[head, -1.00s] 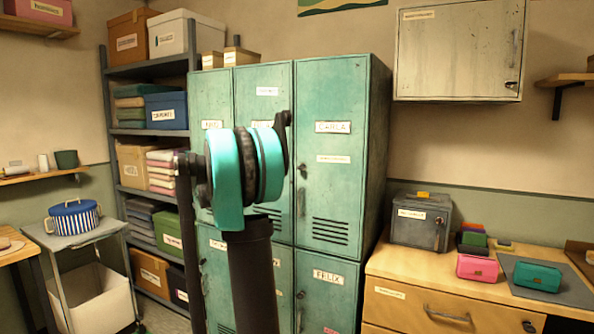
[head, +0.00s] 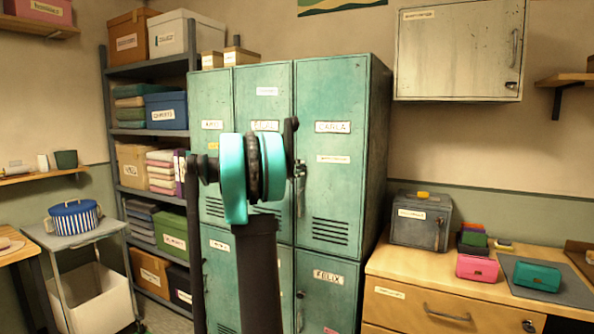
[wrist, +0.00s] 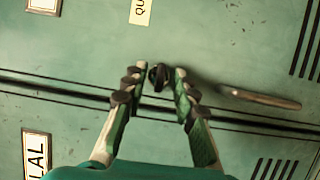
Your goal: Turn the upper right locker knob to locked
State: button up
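The upper right locker door (head: 340,95) is green, labelled CARLA, and shut. Its small dark knob (wrist: 159,75) shows in the wrist view near the door's edge, beside a long bar handle (wrist: 258,97). My gripper (wrist: 158,73) is open, with one fingertip on each side of the knob and narrow gaps to it. I cannot tell how deep the fingers reach over the knob. In the head view my gripper (head: 300,170) is small at the door's left edge, partly hidden by my arm, and the knob cannot be made out there.
Other locker doors adjoin it, including the FELIX door (head: 328,300) below. A wooden counter (head: 400,262) with a grey metal box (head: 420,222) stands to the right. A grey shelf unit (head: 150,55) with boxes stands to the left. A wall cabinet (head: 455,55) hangs at upper right.

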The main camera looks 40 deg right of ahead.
grip_shut()
jog(key=m+y, duration=0.1)
jog(key=m, duration=0.2)
jog(key=shift+r+t, duration=0.1)
jog(key=shift+t, duration=0.2)
jog(key=m+y, duration=0.2)
jog(key=m, duration=0.1)
jog(key=shift+s+r+m+t, duration=0.1)
jog(key=shift+m+t, duration=0.3)
jog(key=m+t+y, duration=0.1)
jog(key=m, duration=0.2)
jog(key=shift+s+d+y, duration=0.1)
jog(key=shift+y, duration=0.2)
jog(key=shift+r+m+t+y, duration=0.1)
jog(key=shift+m+t+y, duration=0.5)
jog(key=shift+m+t, duration=0.95)
jog(key=shift+m+g, duration=0.25)
jog(key=shift+m, duration=0.1)
